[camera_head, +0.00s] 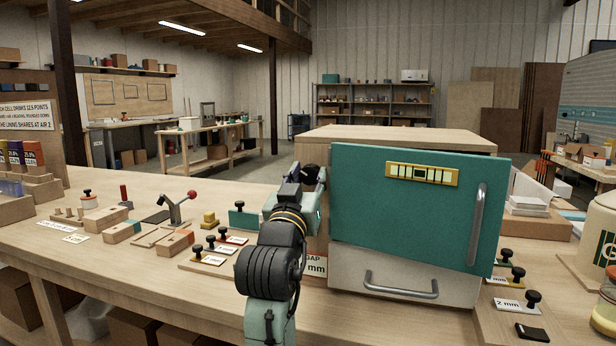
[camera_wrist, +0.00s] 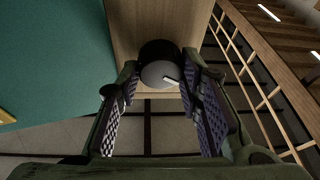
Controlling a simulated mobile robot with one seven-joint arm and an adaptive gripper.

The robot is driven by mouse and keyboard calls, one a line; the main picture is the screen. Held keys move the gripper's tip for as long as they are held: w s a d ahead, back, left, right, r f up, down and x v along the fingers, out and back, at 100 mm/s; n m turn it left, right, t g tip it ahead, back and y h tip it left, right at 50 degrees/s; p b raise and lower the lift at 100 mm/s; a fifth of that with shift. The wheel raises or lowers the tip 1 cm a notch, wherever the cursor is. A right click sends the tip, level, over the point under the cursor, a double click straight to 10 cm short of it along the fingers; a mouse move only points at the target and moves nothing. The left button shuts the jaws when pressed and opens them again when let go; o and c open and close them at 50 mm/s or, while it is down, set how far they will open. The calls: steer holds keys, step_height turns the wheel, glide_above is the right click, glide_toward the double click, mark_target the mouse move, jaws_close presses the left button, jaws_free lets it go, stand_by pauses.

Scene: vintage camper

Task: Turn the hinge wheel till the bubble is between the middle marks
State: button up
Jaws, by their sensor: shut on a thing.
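A teal door (camera_head: 400,215) fronts a wooden cabinet, its top edge sloping slightly down to the right. A brass-framed level (camera_head: 422,174) sits near its top; the bubble is too small to place surely against the marks. My gripper (camera_head: 314,174) is at the door's left edge, by the hinge side. In the wrist view, my gripper (camera_wrist: 160,82) has its two padded fingers on either side of the black hinge wheel (camera_wrist: 158,62), shut on it. In the head view my gripper mostly hides the wheel.
A grey drawer (camera_head: 400,275) with a bar handle lies below the door. Black-knobbed gauge pieces stand on the bench (camera_head: 150,255) at left and at right. A red-knobbed lever clamp (camera_head: 178,208) stands at left.

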steer(key=shift+a, duration=0.1)
steer(key=o, duration=1.1)
steer(key=shift+v, duration=4)
